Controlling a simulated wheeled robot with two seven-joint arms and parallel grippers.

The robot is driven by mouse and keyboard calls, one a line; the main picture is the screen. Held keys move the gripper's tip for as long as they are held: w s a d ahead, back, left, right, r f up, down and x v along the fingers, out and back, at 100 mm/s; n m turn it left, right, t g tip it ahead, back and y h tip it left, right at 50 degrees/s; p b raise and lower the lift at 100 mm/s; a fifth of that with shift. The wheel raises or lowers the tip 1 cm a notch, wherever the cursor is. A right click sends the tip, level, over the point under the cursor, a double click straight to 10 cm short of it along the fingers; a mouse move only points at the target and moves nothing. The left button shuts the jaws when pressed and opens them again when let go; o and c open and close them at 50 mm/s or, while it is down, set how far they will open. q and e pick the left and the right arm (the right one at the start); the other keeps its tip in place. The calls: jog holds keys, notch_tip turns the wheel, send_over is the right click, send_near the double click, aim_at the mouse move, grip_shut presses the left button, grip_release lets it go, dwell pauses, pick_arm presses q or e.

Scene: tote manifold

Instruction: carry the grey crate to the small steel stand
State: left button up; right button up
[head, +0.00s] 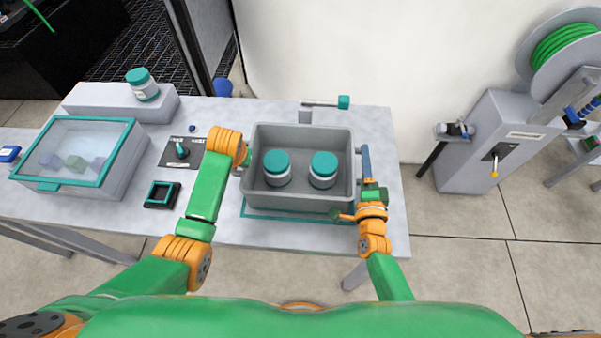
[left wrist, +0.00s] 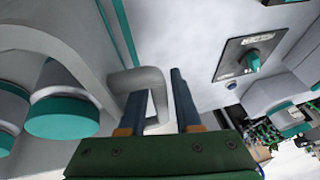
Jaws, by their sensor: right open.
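The grey crate (head: 300,204) stands upright on the table with two teal-lidded white jars (head: 277,168) (head: 323,170) inside. In the left wrist view, my left gripper (left wrist: 157,86) is open, with its fingers on either side of the crate's grey handle (left wrist: 150,76) and a gap showing. In the head view its fingers are mostly hidden behind my orange wrist at the crate's left end. My right gripper (head: 366,168) is open at the crate's right end; its contact with the handle there cannot be made out. I cannot pick out a small steel stand in either view.
The table (head: 385,125) also carries a teal-framed clear-lidded box (head: 115,165), a grey block (head: 165,105) with a jar (head: 142,84), a switch plate (head: 181,152) and a small black tray (head: 162,194). A hose-reel cabinet (head: 490,145) stands right, across open floor (head: 450,220).

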pick_arm(q)
jog(key=shift+w+f, duration=0.15)
jog(key=shift+f, duration=0.2)
pick_arm(e)
jog(key=shift+w, duration=0.25)
pick_arm(q)
grip_shut()
pick_arm(e)
jog(key=c, duration=0.6)
grip_shut()
pick_arm(q)
jog(key=shift+r, duration=0.1)
